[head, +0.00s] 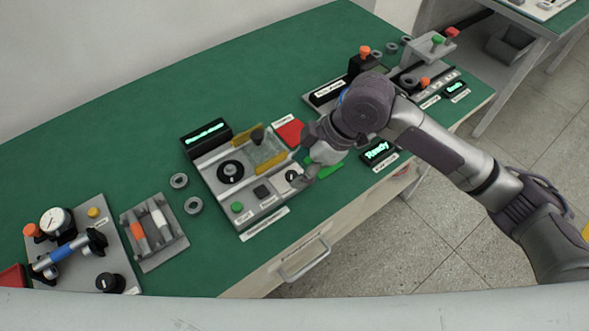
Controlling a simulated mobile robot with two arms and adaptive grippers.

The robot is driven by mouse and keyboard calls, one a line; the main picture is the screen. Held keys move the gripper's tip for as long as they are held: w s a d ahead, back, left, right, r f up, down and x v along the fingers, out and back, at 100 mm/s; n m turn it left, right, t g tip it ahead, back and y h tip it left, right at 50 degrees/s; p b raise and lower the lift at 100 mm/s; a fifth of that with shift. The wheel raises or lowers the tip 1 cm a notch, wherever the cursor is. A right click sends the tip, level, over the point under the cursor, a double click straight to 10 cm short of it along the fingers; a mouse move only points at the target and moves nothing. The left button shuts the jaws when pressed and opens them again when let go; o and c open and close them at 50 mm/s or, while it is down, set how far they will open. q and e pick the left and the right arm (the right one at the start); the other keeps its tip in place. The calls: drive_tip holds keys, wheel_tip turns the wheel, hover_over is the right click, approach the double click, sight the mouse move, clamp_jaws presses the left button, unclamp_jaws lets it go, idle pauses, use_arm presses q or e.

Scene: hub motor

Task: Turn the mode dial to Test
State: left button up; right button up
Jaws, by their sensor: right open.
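A grey control panel (213,170) stands in the middle of the green bench. A small dark dial (292,176) with a light pointer mark sits at its front right corner, probably the mode dial. Its label is too small to read, so I cannot tell which mode it points to. My right gripper (302,182) is open, just right of this dial and close to it. The wrist hides part of the panel's right side, and I cannot tell whether the fingers touch the dial. My left gripper is out of view.
The panel also carries a larger black knob (230,172), a green button (237,207) and a clear yellow-edged cover (266,150). A display reading "Ready" (377,151) stands to the right. A gauge fixture (57,222) and a parts tray (153,232) are at left.

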drive_tip(key=h, duration=0.1)
approach(292, 175)
drive_tip(key=shift+n, duration=0.3)
drive_tip(key=p+x, duration=0.1)
drive_tip(key=x, duration=0.7)
drive_tip(key=shift+w+a+f, duration=0.1)
drive_tip(key=shift+f, duration=0.2)
clamp_jaws()
drive_tip(key=shift+g, duration=0.3)
